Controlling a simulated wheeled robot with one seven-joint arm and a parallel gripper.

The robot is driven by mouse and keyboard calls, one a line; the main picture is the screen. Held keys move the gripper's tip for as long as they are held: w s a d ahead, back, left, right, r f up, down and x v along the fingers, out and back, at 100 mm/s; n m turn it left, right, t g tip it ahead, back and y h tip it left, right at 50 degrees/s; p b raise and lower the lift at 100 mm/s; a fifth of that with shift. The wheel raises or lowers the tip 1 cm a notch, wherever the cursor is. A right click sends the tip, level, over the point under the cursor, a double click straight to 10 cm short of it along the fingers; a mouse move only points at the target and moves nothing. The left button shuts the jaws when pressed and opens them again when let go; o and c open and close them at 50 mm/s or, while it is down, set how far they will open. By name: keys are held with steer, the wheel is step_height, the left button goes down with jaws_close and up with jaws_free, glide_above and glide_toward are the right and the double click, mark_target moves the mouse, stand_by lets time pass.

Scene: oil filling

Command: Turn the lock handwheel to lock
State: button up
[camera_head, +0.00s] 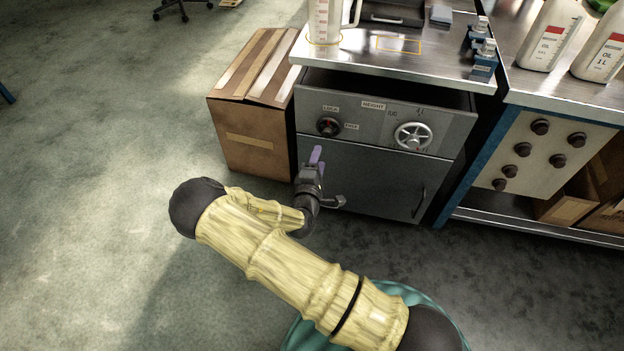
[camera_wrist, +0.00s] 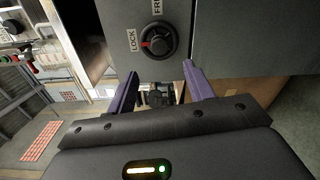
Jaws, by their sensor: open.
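The lock handwheel is a small dark round knob (camera_head: 328,126) on the left of the grey cabinet's front panel, between the labels LOCK and FREE. In the wrist view the knob (camera_wrist: 157,41) shows a red mark on its side toward the LOCK label (camera_wrist: 133,41). My gripper (camera_head: 316,158) is just below the knob in the head view, with purple fingers. In the wrist view my gripper (camera_wrist: 160,78) is open and empty, its fingertips apart and just short of the knob. I cannot tell the exact depth gap.
A larger silver handwheel (camera_head: 413,136) under the HEIGHT label sits to the right on the same panel. A cardboard box (camera_head: 252,140) stands at the cabinet's left. Floor at left is clear.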

steer(key=v, duration=0.7)
steer(key=shift+s+p, duration=0.4)
steer(key=shift+p, duration=0.05)
